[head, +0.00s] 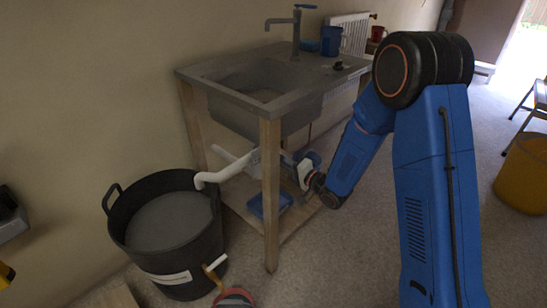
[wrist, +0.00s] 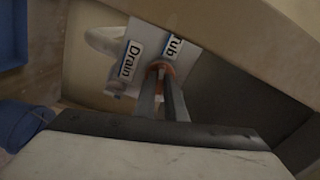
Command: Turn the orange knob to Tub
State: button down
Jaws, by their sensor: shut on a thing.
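The orange knob (wrist: 160,66) shows in the wrist view between the tips of my gripper (wrist: 162,78), which is shut on it. The knob sits in front of a white plate (wrist: 190,54) with a "Drain" label (wrist: 130,62) and a "Tub" label (wrist: 173,48). My fingers hide much of the knob, and I cannot tell which label it points at. In the head view my gripper (head: 306,174) reaches under the sink (head: 262,105), and the knob is not clear there. A white pipe (head: 225,172) leads from under the sink to the black tub (head: 165,250).
The sink's wooden front leg (head: 270,200) stands close to the left of my gripper. A blue tray (head: 256,207) sits on the low shelf. A yellow bucket (head: 527,172) stands at the right. The floor between it and my arm is clear.

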jog(key=shift+m, duration=1.7)
jog(key=c, duration=1.8)
grip_release()
jog(key=shift+o, duration=0.2)
jog(key=shift+d, duration=0.15)
jog(key=v, duration=1.1)
jog(key=shift+s+d, duration=0.25)
jog(key=shift+s, duration=0.1)
jog(key=shift+r, duration=0.1)
